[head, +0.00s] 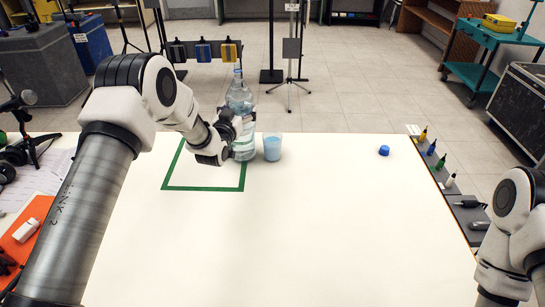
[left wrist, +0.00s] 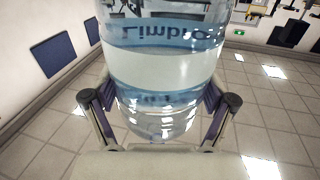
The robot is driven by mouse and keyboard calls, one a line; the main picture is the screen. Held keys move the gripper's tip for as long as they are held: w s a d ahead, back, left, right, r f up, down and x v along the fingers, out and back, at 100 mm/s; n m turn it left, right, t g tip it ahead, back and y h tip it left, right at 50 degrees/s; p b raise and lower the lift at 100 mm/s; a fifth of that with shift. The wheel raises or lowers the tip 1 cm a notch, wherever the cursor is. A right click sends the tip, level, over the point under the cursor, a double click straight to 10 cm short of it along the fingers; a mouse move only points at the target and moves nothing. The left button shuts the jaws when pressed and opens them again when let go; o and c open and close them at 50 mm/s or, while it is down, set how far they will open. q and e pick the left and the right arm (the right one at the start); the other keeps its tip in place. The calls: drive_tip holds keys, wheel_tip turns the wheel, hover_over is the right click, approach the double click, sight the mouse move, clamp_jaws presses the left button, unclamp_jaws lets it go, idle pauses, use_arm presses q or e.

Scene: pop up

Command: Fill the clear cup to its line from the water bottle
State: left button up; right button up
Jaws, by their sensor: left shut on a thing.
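The clear water bottle (head: 239,98) stands about upright at the far edge of the table, above the right side of a green taped square. My left gripper (head: 232,137) is shut around its body, and the bottle with its blue "Limbio" label (left wrist: 160,70) fills the middle of the left wrist view. I cannot tell whether its base touches the table. The clear cup (head: 272,147) stands upright just right of the bottle and looks bluish inside; its line and level are too small to read. The blue cap (head: 384,150) lies apart on the right. My right gripper is out of view.
The white table (head: 300,235) is clear in the middle and front. A green taped square (head: 204,188) lies at the back left. Papers, an orange item (head: 28,240) and a small tripod (head: 28,130) crowd the left edge. Small bottles (head: 431,148) line the right edge.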

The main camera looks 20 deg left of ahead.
sight(238, 92)
use_arm(q)
drive_tip(key=shift+w+r+p, duration=0.1)
drive_tip(key=shift+r+p, duration=0.15)
drive_tip(key=shift+p, duration=0.05)
drive_tip(key=shift+r, duration=0.1)
drive_tip(key=shift+r, duration=0.3)
drive_tip(key=shift+r+p, duration=1.35)
drive_tip(key=shift+r, duration=0.8)
